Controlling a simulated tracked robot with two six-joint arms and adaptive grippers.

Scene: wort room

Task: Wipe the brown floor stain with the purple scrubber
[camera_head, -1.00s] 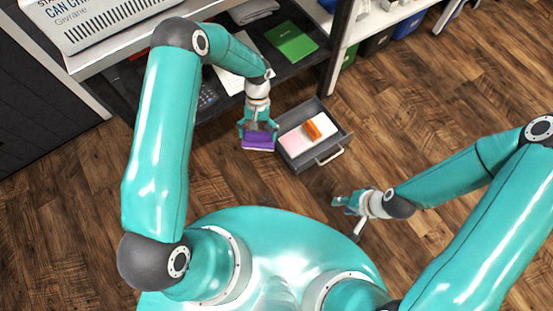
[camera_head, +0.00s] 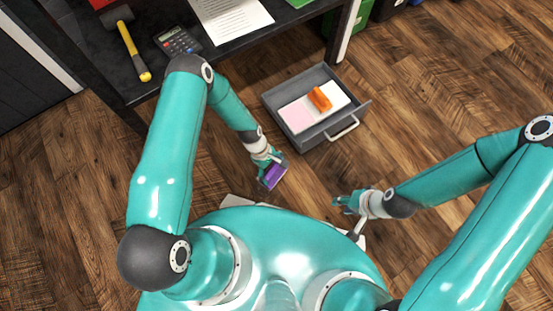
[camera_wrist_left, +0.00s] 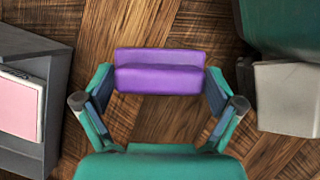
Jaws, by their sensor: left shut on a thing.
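My left gripper (camera_head: 271,171) is shut on the purple scrubber (camera_head: 274,177), over the wooden floor between the open drawer and my base. In the left wrist view the scrubber (camera_wrist_left: 160,72) sits between the two fingertips of the left gripper (camera_wrist_left: 158,92), with bare floor around it. I cannot tell whether it touches the floor. My right gripper (camera_head: 345,203) is held low, right of the left one; its finger opening is too small to make out. No brown stain stands out from the brown wood floor in either view.
An open grey drawer (camera_head: 330,126) holds an orange item (camera_head: 319,98) and pink and white pads. A dark desk (camera_head: 240,45) carries a calculator (camera_head: 177,41), a yellow-handled hammer (camera_head: 133,50) and paper. A green bin (camera_head: 359,14) stands behind. Floor right of the drawer is clear.

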